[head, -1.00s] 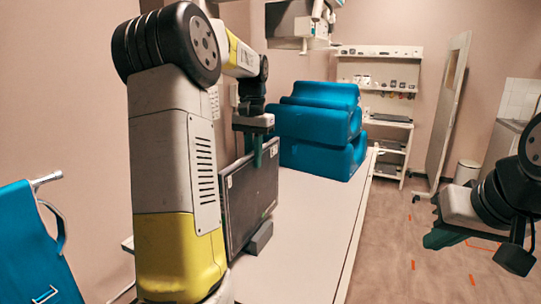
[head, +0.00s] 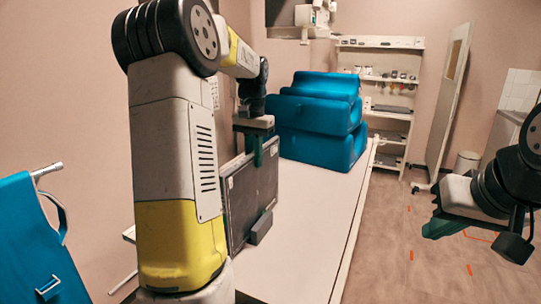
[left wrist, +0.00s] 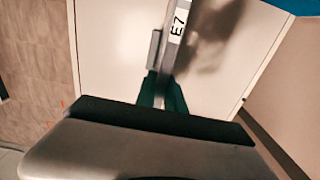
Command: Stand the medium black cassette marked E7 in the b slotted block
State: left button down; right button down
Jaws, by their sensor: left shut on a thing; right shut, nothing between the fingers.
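The black cassette (head: 250,195) is a thin dark panel standing upright on edge at the table's left side. Its E7 label (left wrist: 179,22) shows in the left wrist view. My left gripper (head: 258,156) is shut on its top edge; the green fingers also show in the left wrist view (left wrist: 161,93). A grey block (head: 262,228) shows at the cassette's lower right face, and beside the cassette in the left wrist view (left wrist: 154,50). No letter on it is readable. The cassette hides its slot, so I cannot tell whether the lower edge is seated. My right gripper (head: 437,229) is shut and empty.
The white table (head: 315,210) is bare right of the block. Blue stacked cushions (head: 315,120) stand at its far end. A blue chair (head: 35,240) is at the left. A shelf unit (head: 385,90) and a white bin (head: 466,163) stand behind.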

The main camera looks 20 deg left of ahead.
pick_arm(q)
jog(key=shift+f, duration=0.15)
jog(key=c, duration=1.3)
grip_release()
jog(key=shift+c, duration=0.2)
notch_tip(320, 180, up, 8)
jog(key=shift+f, duration=0.1)
notch_tip(320, 180, up, 6)
